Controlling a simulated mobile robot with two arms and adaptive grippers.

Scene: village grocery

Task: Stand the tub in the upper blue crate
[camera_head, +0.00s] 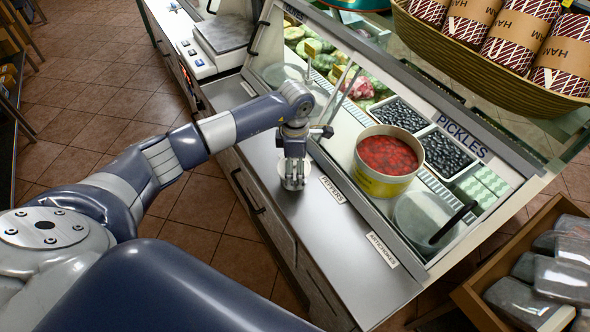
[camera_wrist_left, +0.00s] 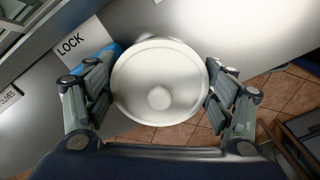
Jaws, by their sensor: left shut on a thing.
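My left gripper (camera_head: 294,172) points down over the steel counter ledge, shut on a small whitish tub (camera_head: 293,184). In the left wrist view the tub (camera_wrist_left: 158,82) shows as a round white lid with a central knob, between the two fingers of the gripper (camera_wrist_left: 160,90). The tub is upright, at or just above the ledge; I cannot tell whether it touches. A small blue patch (camera_wrist_left: 108,52) shows behind the left finger; I cannot tell what it is. No blue crate can be made out in the head view. My right gripper is not in view.
The steel ledge (camera_head: 345,245) is bare beyond the tub. Behind it, a glass-fronted deli case holds a yellow tub of red peppers (camera_head: 387,165) and black olives (camera_head: 445,152). A scale (camera_head: 222,35) stands at the back. A wooden crate of dark packs (camera_head: 480,300) is at lower right.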

